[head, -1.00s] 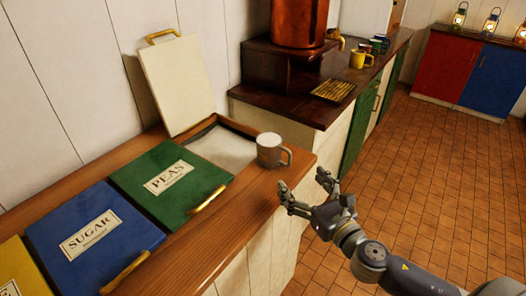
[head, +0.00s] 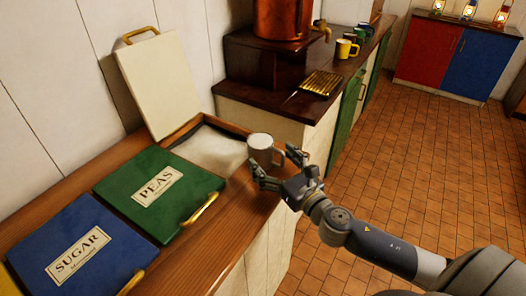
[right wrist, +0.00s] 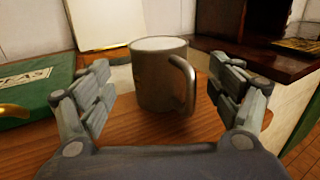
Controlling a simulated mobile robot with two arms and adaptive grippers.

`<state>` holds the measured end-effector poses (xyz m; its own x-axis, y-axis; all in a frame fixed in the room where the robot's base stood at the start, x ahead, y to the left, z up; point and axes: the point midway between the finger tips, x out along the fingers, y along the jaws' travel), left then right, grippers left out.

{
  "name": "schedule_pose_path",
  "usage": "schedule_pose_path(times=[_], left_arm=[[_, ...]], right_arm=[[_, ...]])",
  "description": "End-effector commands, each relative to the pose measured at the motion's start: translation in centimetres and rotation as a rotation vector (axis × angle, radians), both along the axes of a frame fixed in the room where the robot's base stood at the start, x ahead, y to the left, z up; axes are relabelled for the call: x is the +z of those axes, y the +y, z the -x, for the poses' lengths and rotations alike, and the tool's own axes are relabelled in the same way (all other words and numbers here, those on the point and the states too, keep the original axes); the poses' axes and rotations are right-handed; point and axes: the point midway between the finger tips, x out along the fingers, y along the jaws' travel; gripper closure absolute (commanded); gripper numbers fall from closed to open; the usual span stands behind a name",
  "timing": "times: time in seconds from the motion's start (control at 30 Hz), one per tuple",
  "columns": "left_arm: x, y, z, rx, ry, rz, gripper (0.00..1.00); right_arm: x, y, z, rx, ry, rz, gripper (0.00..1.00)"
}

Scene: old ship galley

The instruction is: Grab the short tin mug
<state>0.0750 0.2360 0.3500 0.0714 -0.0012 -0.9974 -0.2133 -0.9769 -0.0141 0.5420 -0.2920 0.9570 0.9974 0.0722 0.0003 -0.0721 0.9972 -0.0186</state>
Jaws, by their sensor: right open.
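The short tin mug (head: 261,147) is grey metal and stands upright on the wooden counter, by the front right corner of the open bin. Its rim shows a white filling level with the top. In the right wrist view the mug (right wrist: 158,75) stands between my fingers, a little beyond their tips, with its handle toward the right finger. My right gripper (head: 276,169) is open at the mug's near right side. It also shows open in the right wrist view (right wrist: 165,88), with gaps on both sides of the mug. My left gripper is out of view.
The open bin (head: 210,150) holds white powder, its cream lid (head: 158,85) raised behind. Green PEAS (head: 150,195) and blue SUGAR (head: 80,255) lids lie shut to the left. A dark raised counter (head: 300,105) stands beyond, with a copper urn (head: 283,18) and mugs.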

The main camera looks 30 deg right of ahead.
Motion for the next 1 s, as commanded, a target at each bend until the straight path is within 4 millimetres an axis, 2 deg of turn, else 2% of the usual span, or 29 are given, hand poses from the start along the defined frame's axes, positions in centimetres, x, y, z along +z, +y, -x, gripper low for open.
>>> schedule_pose_path(times=[0.1, 0.27, 0.43, 0.6, 0.9, 0.97, 1.0], left_arm=[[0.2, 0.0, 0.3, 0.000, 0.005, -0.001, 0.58], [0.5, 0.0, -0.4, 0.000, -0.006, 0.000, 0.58], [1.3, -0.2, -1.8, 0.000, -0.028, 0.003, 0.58], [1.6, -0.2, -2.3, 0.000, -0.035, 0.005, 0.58], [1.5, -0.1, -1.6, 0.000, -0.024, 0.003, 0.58], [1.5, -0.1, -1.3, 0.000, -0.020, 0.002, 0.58], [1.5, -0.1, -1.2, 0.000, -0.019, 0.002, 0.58]], right_arm=[[0.0, 0.1, -0.7, 0.001, 0.000, -0.001, 0.16], [0.1, 0.1, -1.6, 0.001, -0.001, -0.001, 0.16], [0.2, 0.3, -3.9, 0.000, -0.002, -0.001, 0.16], [0.0, 0.4, -5.7, 0.000, -0.001, -0.001, 0.16], [-0.2, 0.5, -6.0, 0.002, 0.001, 0.000, 0.16], [-0.2, 0.5, -6.0, 0.002, 0.001, 0.000, 0.27], [-0.1, 0.5, -6.0, 0.002, 0.001, 0.000, 0.36]])
